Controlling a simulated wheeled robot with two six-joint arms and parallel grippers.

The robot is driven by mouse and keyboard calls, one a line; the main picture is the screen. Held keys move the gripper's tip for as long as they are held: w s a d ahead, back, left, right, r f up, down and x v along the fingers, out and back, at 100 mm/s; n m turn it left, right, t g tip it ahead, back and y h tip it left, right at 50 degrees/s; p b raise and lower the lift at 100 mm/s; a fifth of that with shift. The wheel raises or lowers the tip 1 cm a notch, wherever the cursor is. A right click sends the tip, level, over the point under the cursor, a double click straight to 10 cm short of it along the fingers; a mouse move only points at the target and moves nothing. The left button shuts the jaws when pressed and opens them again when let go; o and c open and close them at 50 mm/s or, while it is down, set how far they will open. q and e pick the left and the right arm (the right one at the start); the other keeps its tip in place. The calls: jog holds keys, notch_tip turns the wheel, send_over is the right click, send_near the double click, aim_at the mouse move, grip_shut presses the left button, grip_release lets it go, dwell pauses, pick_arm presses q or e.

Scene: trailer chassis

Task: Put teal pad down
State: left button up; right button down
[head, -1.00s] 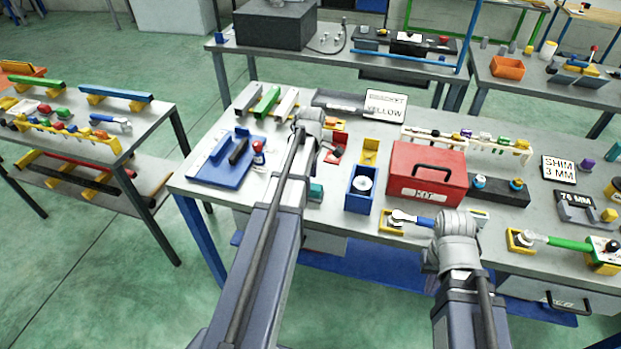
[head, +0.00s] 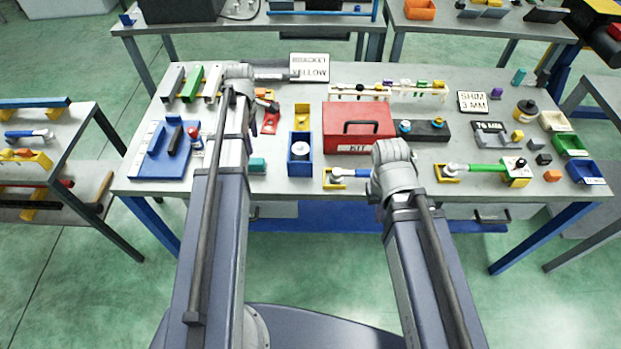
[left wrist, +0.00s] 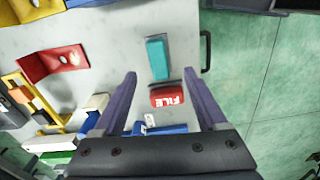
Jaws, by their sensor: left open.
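The teal pad (head: 257,164) lies on the grey table near its front edge, just right of my left forearm in the head view. In the left wrist view the teal pad (left wrist: 158,58) lies flat on the table, with nothing gripping it. My left gripper (left wrist: 160,82) is open and empty above the table, its two fingers spread, with the pad beyond the fingertips. In the head view my left gripper (head: 252,122) is mostly hidden behind my arm. My right gripper is hidden behind my right wrist.
A red block marked FILE (left wrist: 167,97) is near the pad. A red holder (left wrist: 52,63) is to the left in the left wrist view. A blue bin (head: 300,163), a red kit box (head: 359,128) and a blue tray (head: 150,165) stand on the table.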

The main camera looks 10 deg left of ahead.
pick_arm(q)
jog(key=s+d+m, duration=0.5)
jog(key=d+m, duration=0.2)
jog(key=d, duration=0.2)
jog(key=s+d+m, duration=0.6)
jog(key=d+m, duration=0.2)
jog(key=d, duration=0.2)
jog(key=s+d+m+y, duration=0.1)
jog(key=s+d+m, duration=0.4)
jog(key=d+m, duration=0.3)
jog(key=shift+s+d, duration=0.25)
jog(key=shift+d, duration=0.55)
notch_tip(320, 180, down, 4)
jog(key=b, duration=0.4)
jog(key=shift+f, duration=0.15)
jog(key=shift+o, duration=0.5)
jog(key=shift+w, duration=0.15)
